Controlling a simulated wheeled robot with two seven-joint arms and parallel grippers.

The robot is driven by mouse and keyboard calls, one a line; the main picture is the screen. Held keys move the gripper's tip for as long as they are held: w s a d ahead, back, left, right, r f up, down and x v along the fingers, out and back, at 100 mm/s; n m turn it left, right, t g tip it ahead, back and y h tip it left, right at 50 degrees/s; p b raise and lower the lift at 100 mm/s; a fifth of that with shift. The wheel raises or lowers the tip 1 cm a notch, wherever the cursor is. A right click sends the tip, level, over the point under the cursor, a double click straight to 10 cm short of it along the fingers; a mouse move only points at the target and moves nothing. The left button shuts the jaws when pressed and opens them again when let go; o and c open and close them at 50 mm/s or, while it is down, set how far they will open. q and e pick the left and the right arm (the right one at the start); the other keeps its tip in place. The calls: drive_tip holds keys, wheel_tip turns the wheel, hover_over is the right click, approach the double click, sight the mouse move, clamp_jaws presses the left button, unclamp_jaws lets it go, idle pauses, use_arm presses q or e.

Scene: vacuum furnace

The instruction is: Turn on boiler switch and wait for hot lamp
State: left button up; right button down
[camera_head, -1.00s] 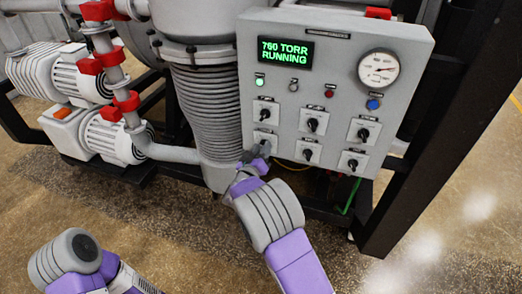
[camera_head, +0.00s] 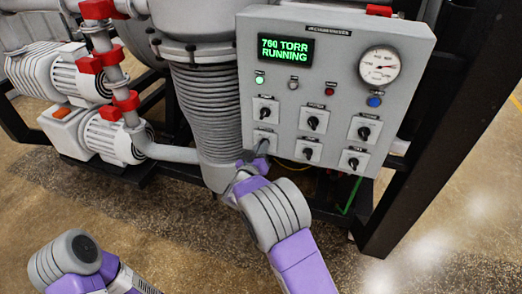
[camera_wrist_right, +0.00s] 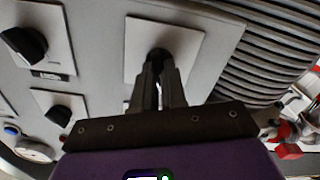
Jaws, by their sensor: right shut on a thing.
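The grey control panel (camera_head: 345,62) stands at the upper right in the head view. Its switches have black knobs on white plates. My right gripper (camera_head: 261,151) is at the panel's lower-left switch. In the right wrist view, my right gripper (camera_wrist_right: 159,88) is shut on that switch's black knob (camera_wrist_right: 158,54), which its fingers partly hide. I cannot read the switch label. The green lamp (camera_head: 259,80) is lit; the grey lamp (camera_head: 293,84) and dark red lamp (camera_head: 329,91) look unlit. The display (camera_head: 285,49) reads "760 TORR RUNNING". My left arm shows at lower left, but its gripper is out of view.
The ribbed bellows column (camera_head: 205,112) stands just left of the panel. White pumps (camera_head: 92,78) and red-clamped pipes are further left. A black frame post (camera_head: 440,130) is at the right. The floor in front is open.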

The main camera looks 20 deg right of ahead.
drive_tip(key=shift+s+d+f+m+b, duration=0.1)
drive_tip(key=shift+d+m+b, duration=0.05)
drive_tip(key=shift+m+b, duration=4.35)
drive_tip(key=shift+m+p, duration=0.7)
drive_tip(key=shift+m, duration=0.1)
drive_tip(key=c, duration=1.2)
unclamp_jaws()
drive_tip(key=p+v, duration=0.1)
drive_tip(key=v, duration=0.6)
drive_tip(key=shift+s+a, duration=0.2)
drive_tip(key=shift+s, duration=0.05)
